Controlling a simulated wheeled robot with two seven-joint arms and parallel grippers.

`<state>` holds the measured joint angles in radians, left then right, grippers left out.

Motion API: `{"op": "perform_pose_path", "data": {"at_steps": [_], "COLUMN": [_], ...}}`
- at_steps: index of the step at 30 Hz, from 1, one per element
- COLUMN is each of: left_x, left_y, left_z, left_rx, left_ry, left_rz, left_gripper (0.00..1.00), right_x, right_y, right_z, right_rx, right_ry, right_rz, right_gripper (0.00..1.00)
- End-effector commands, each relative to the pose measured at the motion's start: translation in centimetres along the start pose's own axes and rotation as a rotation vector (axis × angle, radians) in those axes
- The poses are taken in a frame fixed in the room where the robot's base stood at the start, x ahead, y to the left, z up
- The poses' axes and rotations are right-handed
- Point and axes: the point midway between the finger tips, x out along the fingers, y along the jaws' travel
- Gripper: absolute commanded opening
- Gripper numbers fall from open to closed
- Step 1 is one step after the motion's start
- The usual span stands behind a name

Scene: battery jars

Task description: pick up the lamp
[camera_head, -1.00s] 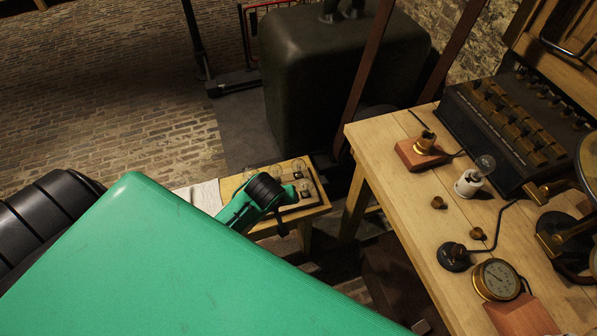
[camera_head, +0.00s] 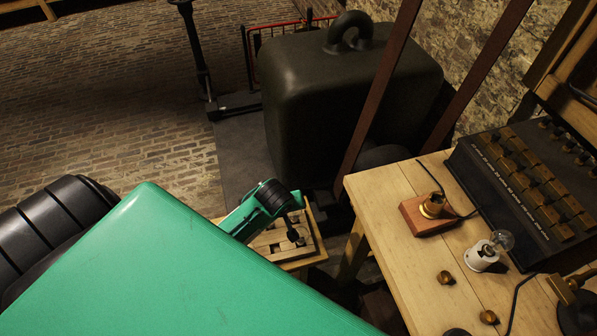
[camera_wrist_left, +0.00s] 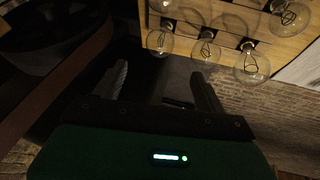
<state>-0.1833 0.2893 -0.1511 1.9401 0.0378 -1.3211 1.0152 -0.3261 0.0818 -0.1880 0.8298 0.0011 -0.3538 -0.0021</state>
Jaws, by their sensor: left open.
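Several clear glass lamps stand in a wooden holder (camera_wrist_left: 215,22) at the top of the left wrist view; one lamp (camera_wrist_left: 160,40) is nearest the fingers and another (camera_wrist_left: 252,65) is to its right. My left gripper (camera_wrist_left: 162,88) is open and empty, its two dark fingers apart from the lamps. In the head view my left gripper (camera_head: 293,228) is over the small wooden stand (camera_head: 308,258), and my green arm hides much of it. Another clear lamp (camera_head: 503,240) sits in a white socket (camera_head: 482,256) on the workbench. My right gripper is not in view.
The wooden workbench (camera_head: 385,195) is at right, with a brass socket on a wooden base (camera_head: 428,212) and a black switch box (camera_head: 520,190). A large dark weight (camera_head: 340,100) stands behind the small stand. Open brick floor (camera_head: 110,120) lies at left.

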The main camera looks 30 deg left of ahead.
Motion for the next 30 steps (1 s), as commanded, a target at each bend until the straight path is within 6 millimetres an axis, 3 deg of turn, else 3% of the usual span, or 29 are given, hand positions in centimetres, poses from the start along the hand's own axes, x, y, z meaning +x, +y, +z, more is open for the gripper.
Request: {"op": "perform_pose_path", "data": {"at_steps": [5,12,23,30], "left_x": [2.0,6.5,9.2,12.5], "left_y": [-0.1,0.0,0.0,-0.2], "left_z": [0.1,0.1,0.1,0.3], "left_rx": [0.001,0.000,0.001,0.000], "left_ry": [-0.002,-0.001,-0.001,0.000], "left_rz": [-0.003,-0.002,-0.001,-0.002], "left_gripper": [0.73,0.73,0.73,0.73], "right_x": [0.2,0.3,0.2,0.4], "right_y": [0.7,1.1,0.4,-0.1], "right_z": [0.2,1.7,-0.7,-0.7], "right_rx": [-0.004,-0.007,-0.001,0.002], "right_ry": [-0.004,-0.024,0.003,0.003], "right_rz": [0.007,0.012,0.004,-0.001], "right_gripper": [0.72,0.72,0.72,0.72]}}
